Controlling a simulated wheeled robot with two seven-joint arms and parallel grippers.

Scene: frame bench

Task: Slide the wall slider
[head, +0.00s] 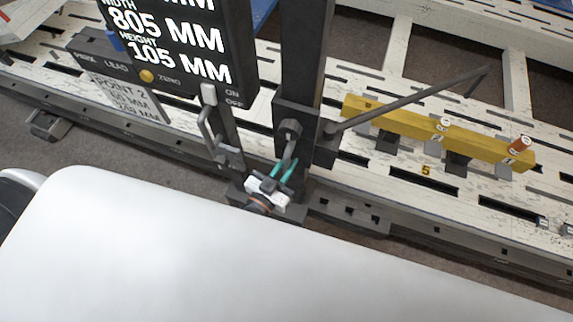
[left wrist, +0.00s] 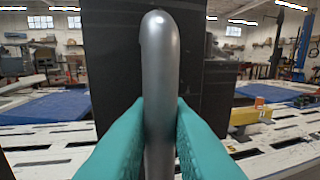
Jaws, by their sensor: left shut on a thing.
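A dark upright post (head: 304,55) carries a dark slider block (head: 325,150) with a grey metal handle (head: 290,132) on its front. In the left wrist view the handle (left wrist: 160,60) is a smooth, upright rounded bar before a dark plate (left wrist: 110,50). My left gripper (head: 284,168) has teal fingers and is shut on the handle, below its upper end. In the left wrist view the fingers (left wrist: 161,115) press on both sides of the bar. The lower part of the handle is partly hidden by the fingers. My right gripper is not in view.
A black display panel (head: 165,40) reading 805 MM and 105 MM stands left of the post, with a smaller grey lever (head: 208,125) beside it. A thin dark rod (head: 410,100) reaches right over a yellow beam (head: 400,120). The white slatted frame bench (head: 390,183) lies behind.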

